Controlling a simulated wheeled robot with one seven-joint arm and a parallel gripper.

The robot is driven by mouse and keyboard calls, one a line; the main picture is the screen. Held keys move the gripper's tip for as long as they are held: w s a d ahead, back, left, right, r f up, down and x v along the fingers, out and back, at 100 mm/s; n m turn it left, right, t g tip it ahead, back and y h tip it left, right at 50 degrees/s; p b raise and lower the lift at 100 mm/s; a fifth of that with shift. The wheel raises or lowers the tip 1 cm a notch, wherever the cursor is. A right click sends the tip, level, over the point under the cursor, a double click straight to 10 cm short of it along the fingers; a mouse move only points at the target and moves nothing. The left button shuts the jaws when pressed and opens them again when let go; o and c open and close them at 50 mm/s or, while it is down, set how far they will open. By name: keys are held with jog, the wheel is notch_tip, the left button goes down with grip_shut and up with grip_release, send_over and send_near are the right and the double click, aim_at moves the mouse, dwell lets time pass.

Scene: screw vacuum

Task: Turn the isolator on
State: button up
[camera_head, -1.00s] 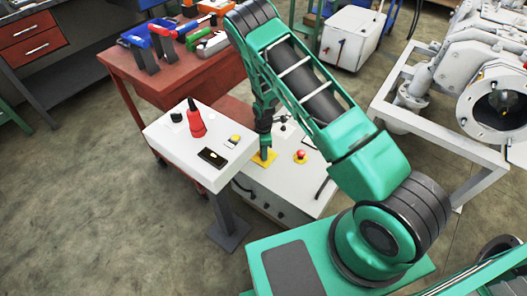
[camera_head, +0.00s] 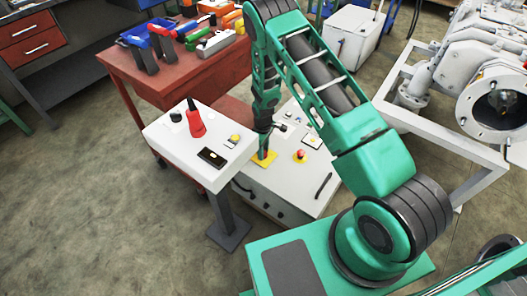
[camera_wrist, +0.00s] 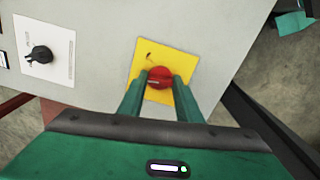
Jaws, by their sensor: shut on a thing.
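The isolator is a red rotary knob (camera_wrist: 160,78) on a yellow plate (camera_wrist: 158,60) on a light grey panel. In the wrist view the fingers of my gripper (camera_wrist: 159,86) stand on either side of the knob and are shut on it. A small mark shows on the plate just above the knob. In the head view my gripper (camera_head: 263,153) reaches down to the yellow plate (camera_head: 270,163) on top of the white cabinet (camera_head: 305,200). The knob is mostly hidden there by the fingers.
A red push button (camera_head: 300,155) on a yellow base sits right of the isolator. A black knob (camera_wrist: 40,54) on a white plate is left in the wrist view. A white pedestal panel (camera_head: 175,155) with a red-handled control stands close to the left. A black handle (camera_head: 323,186) lies right on the cabinet.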

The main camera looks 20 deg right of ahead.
jog(key=m, duration=0.5)
jog(key=shift+w+d+r+m, duration=0.15)
jog(key=shift+w+d+m, duration=0.05)
jog(key=shift+w+m, duration=0.2)
jog(key=m, duration=0.5)
dwell(0.3)
jog(key=o, duration=1)
jog(key=shift+o, duration=0.2)
jog(key=shift+s+a, duration=0.1)
jog(key=shift+s, duration=0.1)
notch_tip(320, 180, up, 11)
jog(key=shift+f, duration=0.2)
